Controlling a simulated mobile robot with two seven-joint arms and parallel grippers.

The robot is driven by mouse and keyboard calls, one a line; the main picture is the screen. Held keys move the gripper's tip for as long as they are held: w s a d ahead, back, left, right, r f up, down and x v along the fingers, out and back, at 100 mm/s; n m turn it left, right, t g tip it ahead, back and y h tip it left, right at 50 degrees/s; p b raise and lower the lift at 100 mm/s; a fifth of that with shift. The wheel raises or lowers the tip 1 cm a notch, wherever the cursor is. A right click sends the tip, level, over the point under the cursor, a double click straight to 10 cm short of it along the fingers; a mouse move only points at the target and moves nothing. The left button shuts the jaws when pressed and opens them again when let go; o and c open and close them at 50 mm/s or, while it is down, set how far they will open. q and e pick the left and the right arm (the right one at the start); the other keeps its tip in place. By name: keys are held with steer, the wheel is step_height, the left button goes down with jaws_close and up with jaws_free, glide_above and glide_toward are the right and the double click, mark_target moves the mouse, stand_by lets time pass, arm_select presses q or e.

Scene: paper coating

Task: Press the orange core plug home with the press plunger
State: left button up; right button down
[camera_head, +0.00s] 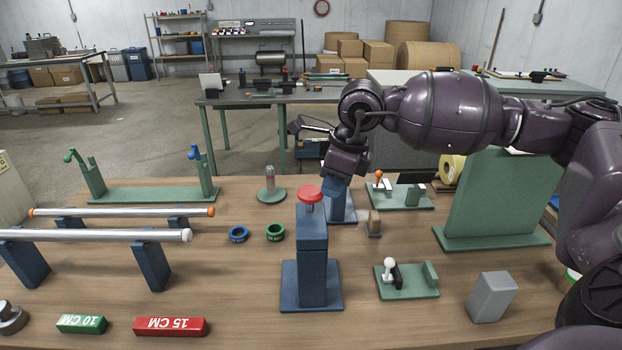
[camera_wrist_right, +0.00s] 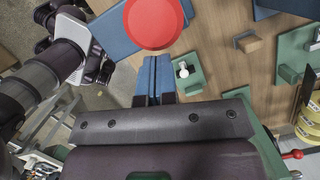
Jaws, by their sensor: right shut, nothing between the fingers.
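The press is a dark blue post (camera_head: 312,262) on a square base, with a round red plunger knob (camera_head: 309,193) on a short stem at its top. In the right wrist view the red knob (camera_wrist_right: 153,22) lies just beyond my fingertips. My right gripper (camera_head: 333,188) is shut and empty, with blue fingers pointing down just right of the knob; whether they touch it I cannot tell. Orange shows at both ends of the rear silver tube, at its right end cap (camera_head: 211,211) and left end cap (camera_head: 31,212). I cannot tell which is the core plug. My left gripper is not in view.
Blue stands (camera_head: 152,266) hold the tubes at left. Blue ring (camera_head: 238,234) and green ring (camera_head: 275,232) lie left of the press. Green toggle fixtures (camera_head: 408,288), a grey block (camera_head: 492,297) and a tall green panel (camera_head: 490,195) stand to the right. Green and red length blocks (camera_head: 171,327) lie in front.

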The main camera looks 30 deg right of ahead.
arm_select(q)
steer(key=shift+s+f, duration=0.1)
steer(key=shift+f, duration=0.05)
arm_select(e)
steer(key=v, duration=1)
steer(key=shift+r, duration=0.35)
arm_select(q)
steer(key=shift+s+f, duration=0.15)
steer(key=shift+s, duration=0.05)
arm_select(e)
steer(key=shift+s+d, duration=0.1)
steer(key=shift+s, duration=0.05)
